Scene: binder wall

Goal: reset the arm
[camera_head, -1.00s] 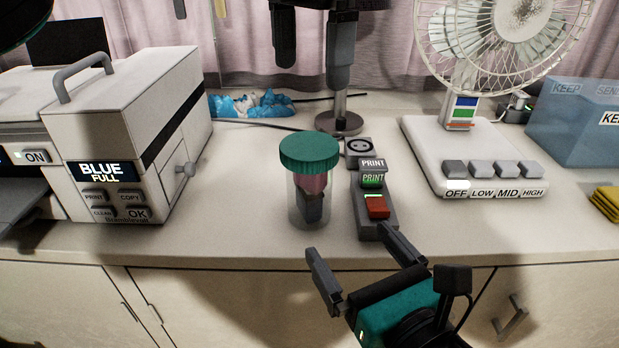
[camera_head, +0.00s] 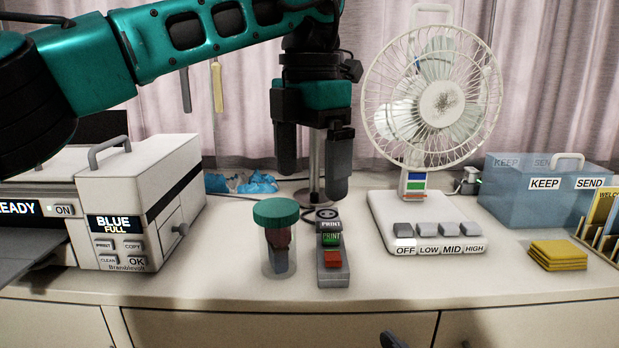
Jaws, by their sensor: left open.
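My left arm reaches in from the upper left. My left gripper (camera_head: 312,168) hangs with its two dark fingers pointing down, apart and empty, in front of the lamp-like metal post. It appears above the jar with the green lid (camera_head: 276,212) and the small device with PRINT labels and a red button (camera_head: 333,259); I see no contact with either.
A printer marked BLUE FULL (camera_head: 118,195) stands at left. A white fan (camera_head: 430,215) with several speed buttons stands right of centre. A blue translucent box (camera_head: 530,205), yellow pads (camera_head: 558,255) and a folder rack (camera_head: 603,225) are at right. The counter's front strip (camera_head: 430,285) is clear.

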